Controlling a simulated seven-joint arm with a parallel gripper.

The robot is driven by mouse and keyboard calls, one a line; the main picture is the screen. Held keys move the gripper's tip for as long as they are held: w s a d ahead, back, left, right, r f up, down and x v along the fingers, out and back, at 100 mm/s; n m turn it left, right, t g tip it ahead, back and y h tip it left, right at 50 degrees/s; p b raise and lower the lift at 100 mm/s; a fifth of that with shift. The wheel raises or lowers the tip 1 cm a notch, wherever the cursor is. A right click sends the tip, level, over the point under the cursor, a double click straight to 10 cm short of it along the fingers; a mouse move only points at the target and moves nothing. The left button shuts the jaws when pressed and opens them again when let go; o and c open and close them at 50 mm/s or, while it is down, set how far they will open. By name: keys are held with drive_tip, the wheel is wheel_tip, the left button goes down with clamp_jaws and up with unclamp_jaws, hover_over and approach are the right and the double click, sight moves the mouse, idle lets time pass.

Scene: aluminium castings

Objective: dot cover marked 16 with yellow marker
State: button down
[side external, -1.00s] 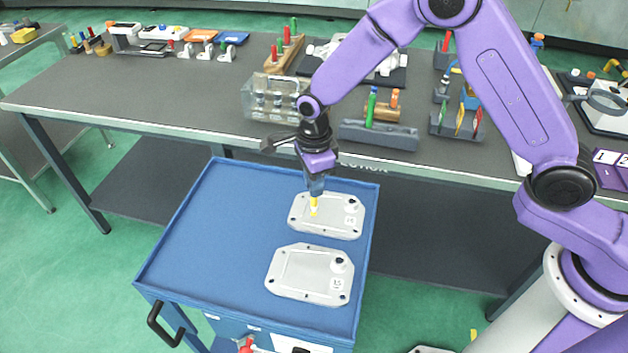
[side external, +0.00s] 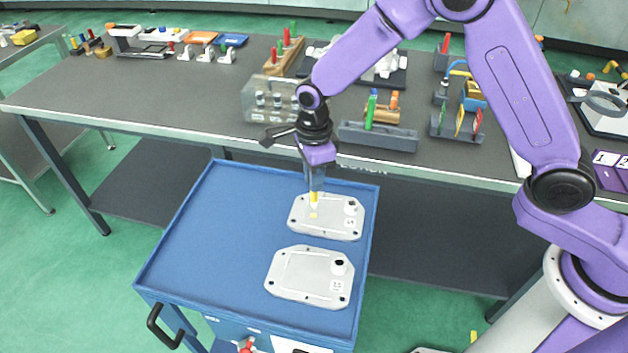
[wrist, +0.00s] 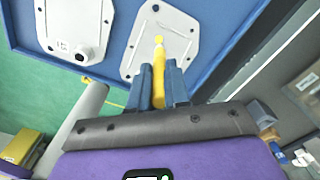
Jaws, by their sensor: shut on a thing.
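My gripper (side external: 314,178) is shut on a yellow marker (side external: 313,197), which points down above the far grey metal cover (side external: 337,222). In the wrist view, the blue fingers (wrist: 158,85) hold the marker (wrist: 159,72) over that cover (wrist: 182,33). The far cover's label is too small to read surely. The near cover (side external: 302,272) has a label that seems to read 15 and bears no yellow dot.
Both covers lie on a blue cart top (side external: 215,240) with a raised rim; its left half is clear. Behind it, a dark bench (side external: 190,95) carries racks, including a grey block (side external: 378,135) with a green marker (side external: 370,108), and a clear box (side external: 268,103).

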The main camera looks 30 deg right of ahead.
drive_tip(key=shift+r, duration=2.3)
